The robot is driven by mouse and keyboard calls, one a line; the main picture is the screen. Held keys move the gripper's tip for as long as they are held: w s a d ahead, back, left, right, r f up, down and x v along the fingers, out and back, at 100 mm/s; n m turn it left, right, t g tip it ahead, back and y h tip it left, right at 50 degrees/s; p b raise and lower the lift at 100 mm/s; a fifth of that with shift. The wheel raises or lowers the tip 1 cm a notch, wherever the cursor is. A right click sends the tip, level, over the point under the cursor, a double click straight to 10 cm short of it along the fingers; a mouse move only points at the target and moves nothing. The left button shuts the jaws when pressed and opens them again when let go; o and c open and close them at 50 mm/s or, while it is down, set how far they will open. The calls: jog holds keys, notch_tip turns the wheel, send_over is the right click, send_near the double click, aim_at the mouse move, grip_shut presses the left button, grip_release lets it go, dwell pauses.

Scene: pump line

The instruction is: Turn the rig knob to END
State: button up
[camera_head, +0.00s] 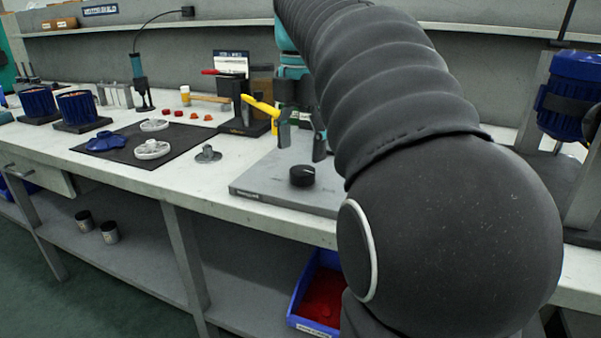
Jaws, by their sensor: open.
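The rig knob (302,176) is a round black knob on top of a flat grey plate (262,183) on the bench. Its pointer direction and any END marking are too small to read. My gripper (301,151) points down with its two dark fingers spread. It is open and empty, above and a little behind the knob in the picture, apart from it. My dark arm hides the right part of the plate.
A dark mat (115,155) with pale round parts and a blue part lies to the left. A grey flanged part (208,154) stands beside the plate. A black stand with yellow and red-handled tools (245,115) is close behind. A blue motor (572,95) is at right.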

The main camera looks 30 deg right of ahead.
aim_at(301, 171)
jog(key=shift+f+b, duration=0.35)
jog(key=shift+f, duration=1.9)
jog(key=c, duration=1.2)
jog(key=shift+o, duration=0.2)
